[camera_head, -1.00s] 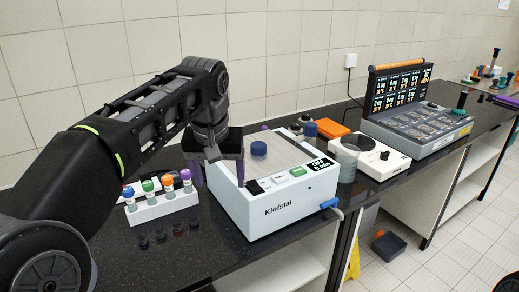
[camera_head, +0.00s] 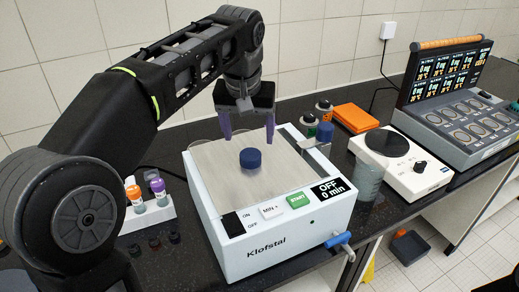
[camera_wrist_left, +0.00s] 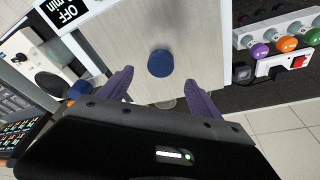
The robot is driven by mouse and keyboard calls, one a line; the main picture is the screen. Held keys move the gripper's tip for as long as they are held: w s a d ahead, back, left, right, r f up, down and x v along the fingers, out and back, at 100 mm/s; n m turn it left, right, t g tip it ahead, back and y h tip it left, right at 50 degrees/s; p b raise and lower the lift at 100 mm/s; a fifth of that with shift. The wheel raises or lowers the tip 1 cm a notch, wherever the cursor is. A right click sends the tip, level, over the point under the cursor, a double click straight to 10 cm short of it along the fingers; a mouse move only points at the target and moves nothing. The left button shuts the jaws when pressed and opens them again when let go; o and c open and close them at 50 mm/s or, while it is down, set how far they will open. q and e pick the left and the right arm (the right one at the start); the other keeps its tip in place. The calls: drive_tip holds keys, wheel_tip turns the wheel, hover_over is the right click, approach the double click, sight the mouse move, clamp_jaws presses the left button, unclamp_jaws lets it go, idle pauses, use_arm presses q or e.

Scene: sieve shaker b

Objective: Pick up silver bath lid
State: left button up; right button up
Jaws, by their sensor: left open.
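The silver bath lid (camera_head: 215,165) lies flat on top of the white Klofstal bath (camera_head: 285,240). A round blue knob (camera_head: 251,158) stands up from the middle of the lid. My left gripper (camera_head: 248,138) is open and empty, its purple fingers pointing down above the back part of the lid, behind the knob. In the left wrist view the knob (camera_wrist_left: 160,63) lies just ahead of the gap between the fingers (camera_wrist_left: 159,80), and nothing is between them. The fingers appear apart from the knob. My right gripper is not in view.
A tube rack (camera_head: 150,216) with colored caps stands left of the bath. A blue-handled tap (camera_head: 340,240) sticks out at the bath's front right. A white stirrer plate (camera_head: 400,165), an orange box (camera_head: 356,118) and a grey machine (camera_head: 455,125) stand to the right.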

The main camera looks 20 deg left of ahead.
sight(250, 154)
use_arm(q)
drive_tip(key=shift+s+r, duration=0.1)
drive_tip(key=shift+s, duration=0.15)
drive_tip(key=shift+x, duration=1.35)
drive_tip(key=shift+w, duration=0.1)
drive_tip(key=p+x, duration=0.1)
drive_tip(key=x, duration=0.4)
drive_tip(key=shift+w, duration=0.1)
drive_tip(key=shift+c, duration=0.4)
clamp_jaws()
